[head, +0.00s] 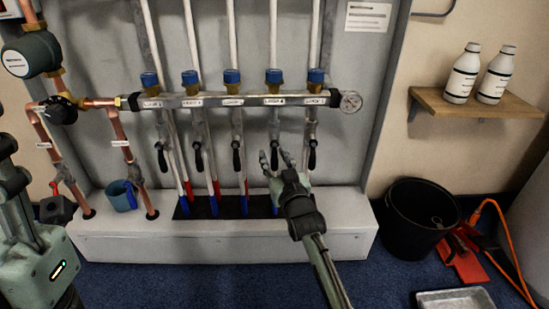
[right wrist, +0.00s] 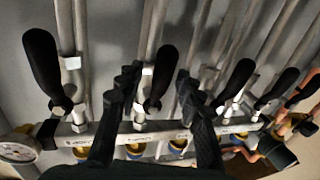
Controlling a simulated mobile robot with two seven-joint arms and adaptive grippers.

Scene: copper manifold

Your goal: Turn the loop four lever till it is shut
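The loop four lever (head: 274,157) is a black handle hanging down below the manifold (head: 215,101), in line with its pipe. In the right wrist view the same lever (right wrist: 160,76) stands between my right gripper's two dark fingers (right wrist: 157,84). Gaps show on both sides, so the fingers look apart from it. My right gripper (head: 277,163) is open around the lever in the head view. My left gripper (head: 8,165) is at the left edge, partly cut off; its fingers cannot be made out.
Similar black levers hang on both sides, the loop five lever (head: 312,154) and the loop three lever (head: 236,157) closest. A pressure gauge (head: 351,101) sits at the manifold's right end. A black bucket (head: 409,228) and shelf (head: 468,106) with two bottles are at right.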

